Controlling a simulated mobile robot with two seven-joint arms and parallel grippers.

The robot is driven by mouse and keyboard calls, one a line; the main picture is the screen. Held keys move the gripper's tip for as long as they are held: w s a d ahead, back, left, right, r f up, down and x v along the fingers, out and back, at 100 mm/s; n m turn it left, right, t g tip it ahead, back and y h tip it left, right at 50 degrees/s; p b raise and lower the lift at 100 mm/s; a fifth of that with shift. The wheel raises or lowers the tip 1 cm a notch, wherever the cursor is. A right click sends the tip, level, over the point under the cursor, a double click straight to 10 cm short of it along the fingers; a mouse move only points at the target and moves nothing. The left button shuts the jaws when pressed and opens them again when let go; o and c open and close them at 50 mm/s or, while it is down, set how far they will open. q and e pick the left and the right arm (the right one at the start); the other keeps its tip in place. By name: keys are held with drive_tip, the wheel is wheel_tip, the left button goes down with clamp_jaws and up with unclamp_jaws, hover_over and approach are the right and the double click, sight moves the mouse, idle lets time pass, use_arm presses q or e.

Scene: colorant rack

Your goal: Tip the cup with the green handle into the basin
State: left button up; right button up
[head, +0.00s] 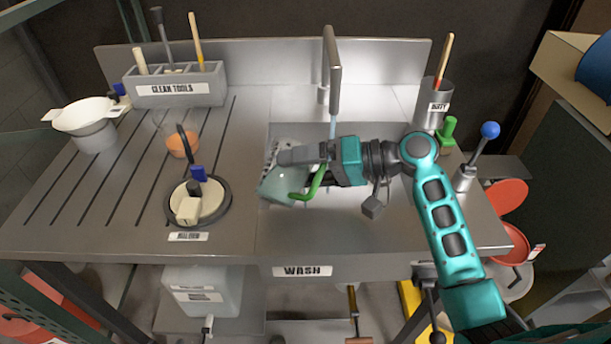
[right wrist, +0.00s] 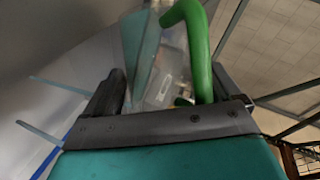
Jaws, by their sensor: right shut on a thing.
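The cup with the green handle (head: 281,188) is pale and translucent, and it is tilted over the left part of the basin (head: 375,200). Its green handle (head: 312,184) points right, toward my arm. My right gripper (head: 296,156) is shut on the cup and partly covers it from above. In the right wrist view the green handle (right wrist: 197,45) and the clear cup wall (right wrist: 160,65) show between the fingers. I cannot tell whether anything is left inside the cup. My left gripper is not in view.
A tap (head: 332,72) stands behind the basin, with a bluish stream below it beside my gripper. A grey tool rack (head: 178,88) and a round dish (head: 224,212) are on the left drainboard. A grey tool holder (head: 433,105) and a blue-knobbed lever (head: 478,150) stand at right.

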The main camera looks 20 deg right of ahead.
sight(309, 169)
drive_tip(key=shift+w+d+f+m+g+y+b, duration=0.2)
drive_tip(key=shift+f+m+g+y+b, duration=0.15)
drive_tip(key=shift+m, duration=0.25)
idle(1.9)
drive_tip(key=shift+w+d+f+m+y, duration=0.4)
drive_tip(key=shift+w+d+m, duration=0.1)
drive_tip(key=shift+w+m, duration=0.1)
idle(1.7)
drive_tip(key=shift+w+d+r+m+y+p, duration=0.2)
drive_tip(key=shift+m+y+p, duration=0.05)
drive_tip(key=shift+m+p, duration=0.3)
idle(1.1)
drive_tip(key=shift+s+a+f+n+b, duration=0.15)
drive_tip(key=shift+f+n+b, duration=0.1)
drive_tip(key=shift+f+b, duration=0.25)
drive_tip(key=shift+s+a+r+n+h, duration=0.55)
drive_tip(key=shift+s+r+n+h, duration=0.05)
drive_tip(key=shift+n, duration=0.2)
